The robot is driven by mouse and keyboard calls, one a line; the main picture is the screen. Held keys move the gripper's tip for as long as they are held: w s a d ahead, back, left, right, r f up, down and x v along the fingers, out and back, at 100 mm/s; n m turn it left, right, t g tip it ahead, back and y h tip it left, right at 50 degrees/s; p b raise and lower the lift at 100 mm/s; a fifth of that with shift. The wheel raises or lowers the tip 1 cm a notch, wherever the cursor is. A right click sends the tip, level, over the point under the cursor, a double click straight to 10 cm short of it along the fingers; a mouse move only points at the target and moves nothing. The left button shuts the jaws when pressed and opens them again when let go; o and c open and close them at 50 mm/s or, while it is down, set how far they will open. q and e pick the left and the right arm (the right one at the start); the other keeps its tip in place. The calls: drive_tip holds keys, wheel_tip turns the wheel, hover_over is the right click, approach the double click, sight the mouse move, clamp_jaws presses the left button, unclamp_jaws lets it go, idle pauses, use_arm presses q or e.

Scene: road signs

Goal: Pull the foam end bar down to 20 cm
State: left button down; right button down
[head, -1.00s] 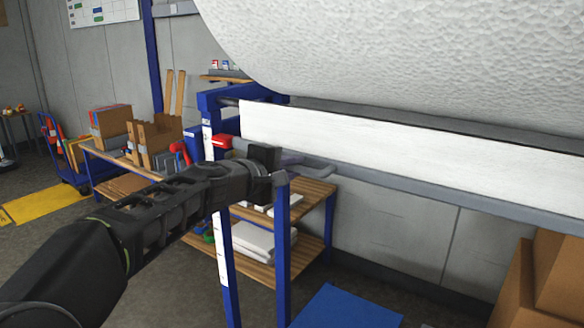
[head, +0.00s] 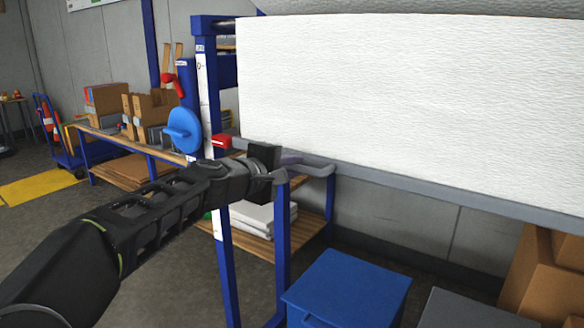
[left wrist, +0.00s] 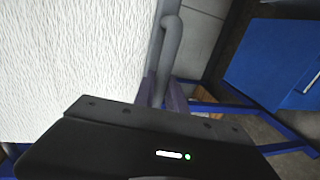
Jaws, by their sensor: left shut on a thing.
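The foam end bar (head: 450,197) is a grey rail along the lower edge of a white foam sheet (head: 410,100), with a grey looped handle (head: 318,171) at its left part. The sheet hangs from the large white roll (head: 440,7) at the top.
A blue knob (head: 183,130) projects left of the post. Below stand a blue box (head: 345,287) and a grey box (head: 470,308); cardboard boxes (head: 548,280) are at right. A wooden bench (head: 130,148) with boxes is behind my arm.

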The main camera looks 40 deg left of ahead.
use_arm(q)
drive_tip(key=shift+f, duration=0.3)
drive_tip(key=c, duration=1.4)
unclamp_jaws()
drive_tip(key=shift+s, duration=0.1)
drive_tip(key=v, duration=0.7)
drive_tip(key=shift+s+r+p, duration=0.1)
drive_tip(key=shift+s+p, duration=0.25)
drive_tip(key=shift+p, duration=0.05)
